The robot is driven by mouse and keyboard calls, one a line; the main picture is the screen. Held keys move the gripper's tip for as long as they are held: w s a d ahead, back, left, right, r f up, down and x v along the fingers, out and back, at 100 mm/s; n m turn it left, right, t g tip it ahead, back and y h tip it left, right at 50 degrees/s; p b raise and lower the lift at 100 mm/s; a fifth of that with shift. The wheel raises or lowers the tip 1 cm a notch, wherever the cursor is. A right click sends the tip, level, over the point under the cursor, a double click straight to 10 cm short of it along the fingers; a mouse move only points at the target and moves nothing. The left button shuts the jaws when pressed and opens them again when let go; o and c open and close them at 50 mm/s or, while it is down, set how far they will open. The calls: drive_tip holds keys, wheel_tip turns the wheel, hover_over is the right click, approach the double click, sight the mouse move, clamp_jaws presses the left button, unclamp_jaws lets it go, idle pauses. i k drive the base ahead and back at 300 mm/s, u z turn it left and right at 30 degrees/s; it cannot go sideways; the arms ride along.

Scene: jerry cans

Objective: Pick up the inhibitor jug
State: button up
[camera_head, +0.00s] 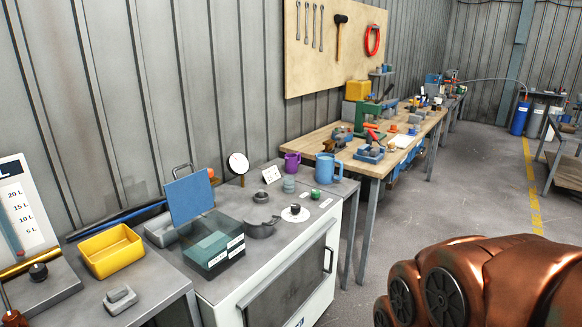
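A blue jug (327,168) with a side handle stands upright at the far right end of the cabinet top. A smaller purple jug (291,164) stands upright just left of it. No label naming the inhibitor is readable on either, so I cannot tell which is the inhibitor jug. A copper-coloured part of my arm fills the lower right corner, well apart from both jugs. My gripper is not visible in the head view.
The white cabinet (309,268) carries a dark translucent box (212,249), a round mirror (238,163) and small jars. A yellow bin (112,250) stands on the left bench. A cluttered wooden workbench (376,168) runs behind. The grey floor (430,213) right of the benches is clear.

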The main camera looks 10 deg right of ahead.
sight(292, 160)
drive_tip(key=z, duration=1.3)
drive_tip(key=i, duration=5.05)
drive_tip(key=u, duration=4.35)
